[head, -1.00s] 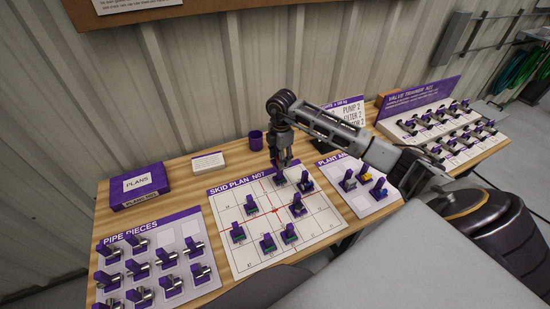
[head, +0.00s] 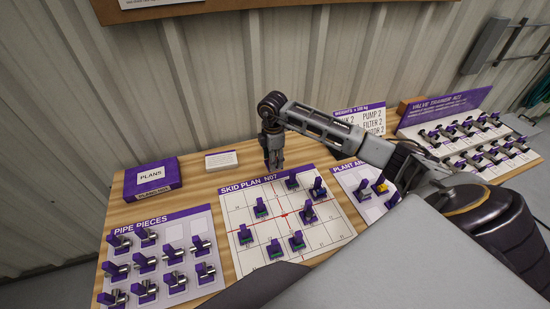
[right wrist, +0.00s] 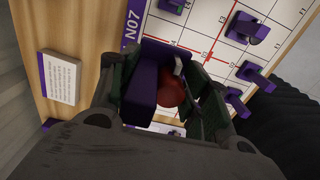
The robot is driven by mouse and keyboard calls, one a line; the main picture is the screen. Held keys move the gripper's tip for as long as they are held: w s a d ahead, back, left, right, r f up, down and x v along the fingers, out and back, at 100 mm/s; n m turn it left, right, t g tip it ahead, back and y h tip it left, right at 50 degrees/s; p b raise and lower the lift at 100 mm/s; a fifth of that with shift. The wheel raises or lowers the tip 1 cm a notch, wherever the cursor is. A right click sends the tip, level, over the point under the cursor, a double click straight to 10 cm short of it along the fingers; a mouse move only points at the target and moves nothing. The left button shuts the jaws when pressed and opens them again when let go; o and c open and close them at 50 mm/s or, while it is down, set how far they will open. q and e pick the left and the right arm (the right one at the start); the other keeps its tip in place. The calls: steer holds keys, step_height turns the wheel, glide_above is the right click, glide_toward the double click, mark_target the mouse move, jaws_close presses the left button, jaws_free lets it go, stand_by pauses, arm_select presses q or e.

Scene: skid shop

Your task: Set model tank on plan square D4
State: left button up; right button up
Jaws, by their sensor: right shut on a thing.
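My right gripper (head: 274,167) is shut on a purple piece with a rounded red body, which I take to be the model tank (right wrist: 172,92). In the head view the gripper points down by the top edge of the skid plan (head: 240,234), and its piece cannot be made out there. In the right wrist view the piece sits between the two fingers. The plan is a white sheet with a purple header, grid and red lines; it also shows in the right wrist view (right wrist: 200,18). My left gripper is out of view.
Several purple pieces stand on the plan, including one (head: 262,208) at left and one (head: 318,188) at upper right. The pipe pieces board (head: 205,222) lies left, the plant board (head: 350,182) right. A plans box (head: 150,180) and a card (head: 221,160) stand behind.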

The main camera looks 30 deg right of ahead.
steer(key=shift+d, duration=0.1)
steer(key=shift+f, duration=0.1)
stand_by(0.4)
steer(key=shift+f+b, duration=1.45)
steer(key=shift+f, duration=0.55)
steer(key=shift+f+b, duration=0.35)
steer(key=shift+f, duration=0.3)
steer(key=shift+f, duration=0.2)
steer(key=shift+f+b, duration=1.5)
steer(key=shift+f, duration=1)
steer(key=shift+f, duration=0.25)
steer(key=shift+f+b, duration=1.05)
steer(key=shift+f, duration=0.55)
